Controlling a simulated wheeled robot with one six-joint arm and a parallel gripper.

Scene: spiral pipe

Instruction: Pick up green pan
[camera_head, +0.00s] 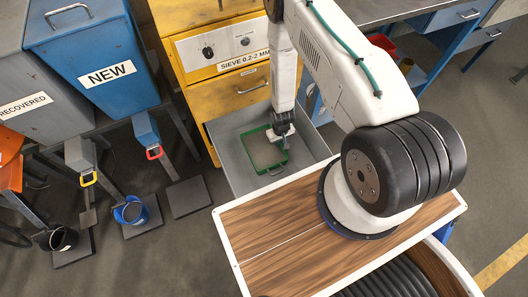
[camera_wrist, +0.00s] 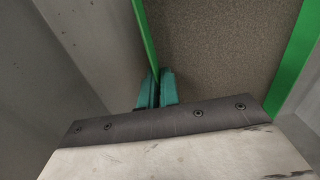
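The green pan (camera_head: 252,136) has a green rim and a speckled brown-grey bottom, and sits in an open grey drawer (camera_head: 226,141). My gripper (camera_head: 284,140) reaches down over the pan's right side. In the wrist view, the teal fingers of my gripper (camera_wrist: 157,90) stand close together on either side of the pan's thin green wall (camera_wrist: 146,40), with the wall between them. They look shut on it. The pan's speckled bottom (camera_wrist: 222,45) lies to the right of the fingers. The near part of the pan is hidden behind my wrist in that view.
The drawer walls (camera_wrist: 70,70) rise close around the pan. A yellow sieve cabinet (camera_head: 222,60) stands behind. A wood-topped surface (camera_head: 270,225) is in front. Blue "NEW" (camera_head: 95,55) and grey "RECOVERED" (camera_head: 35,95) bins stand left, with a blue bucket (camera_head: 131,212) below.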

